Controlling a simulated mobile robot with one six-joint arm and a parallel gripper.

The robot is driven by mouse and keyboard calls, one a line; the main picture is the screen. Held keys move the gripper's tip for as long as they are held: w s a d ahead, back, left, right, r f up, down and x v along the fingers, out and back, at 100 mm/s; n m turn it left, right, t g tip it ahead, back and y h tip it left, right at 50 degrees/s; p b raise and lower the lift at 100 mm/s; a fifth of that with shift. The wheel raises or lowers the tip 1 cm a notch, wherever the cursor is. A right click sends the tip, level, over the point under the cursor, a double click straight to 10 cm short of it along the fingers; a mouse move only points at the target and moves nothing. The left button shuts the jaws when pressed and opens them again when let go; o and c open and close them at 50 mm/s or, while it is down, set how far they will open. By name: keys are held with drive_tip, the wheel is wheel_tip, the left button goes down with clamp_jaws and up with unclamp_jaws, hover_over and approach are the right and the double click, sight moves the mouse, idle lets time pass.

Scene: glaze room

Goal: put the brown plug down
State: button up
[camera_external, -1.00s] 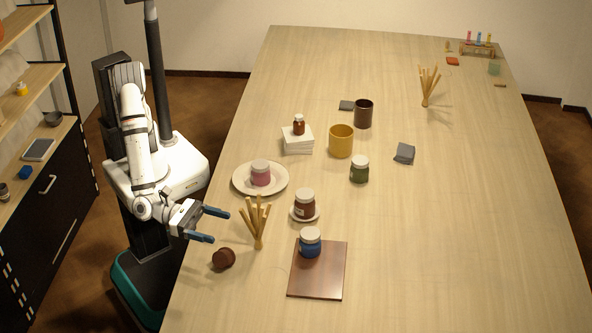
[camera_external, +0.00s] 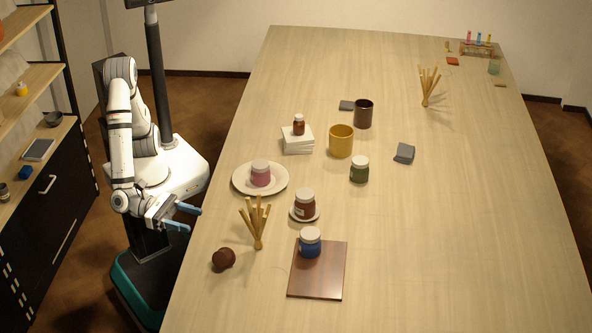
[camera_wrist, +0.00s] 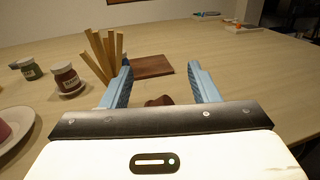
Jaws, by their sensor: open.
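The brown plug (camera_external: 223,259) rests on the table near its left edge, in front of a bundle of wooden sticks. In the wrist view the plug (camera_wrist: 159,101) shows between my fingers, partly hidden by the gripper body. My gripper (camera_external: 190,218) is open and empty, with blue fingers apart, at the table's left edge, up and to the left of the plug. In the wrist view the gripper (camera_wrist: 160,85) also shows its two fingers spread wide, and they do not touch the plug.
The wooden sticks (camera_external: 258,224) stand close to the plug. A brown board (camera_external: 318,281) bears a blue jar (camera_external: 310,243) to the right. A brown jar (camera_external: 305,204) on a small dish and a plate (camera_external: 240,184) with a pink jar (camera_external: 260,172) lie further back. The right of the table is mostly clear.

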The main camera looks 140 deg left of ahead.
drive_tip(key=m+g+y, duration=0.2)
drive_tip(key=m+g, duration=0.3)
drive_tip(key=m, duration=0.3)
approach(216, 258)
drive_tip(key=shift+p+x, duration=0.3)
drive_tip(key=shift+x, duration=0.6)
drive_tip(key=shift+m, duration=0.3)
drive_tip(key=p+x, duration=0.1)
drive_tip(key=x, duration=0.6)
drive_tip(key=shift+w+a+f, duration=0.2)
drive_tip(key=shift+w+a, duration=0.05)
drive_tip(key=shift+a, duration=0.05)
drive_tip(key=c, duration=0.8)
drive_tip(key=shift+r, duration=0.15)
drive_tip(key=shift+c, duration=0.2)
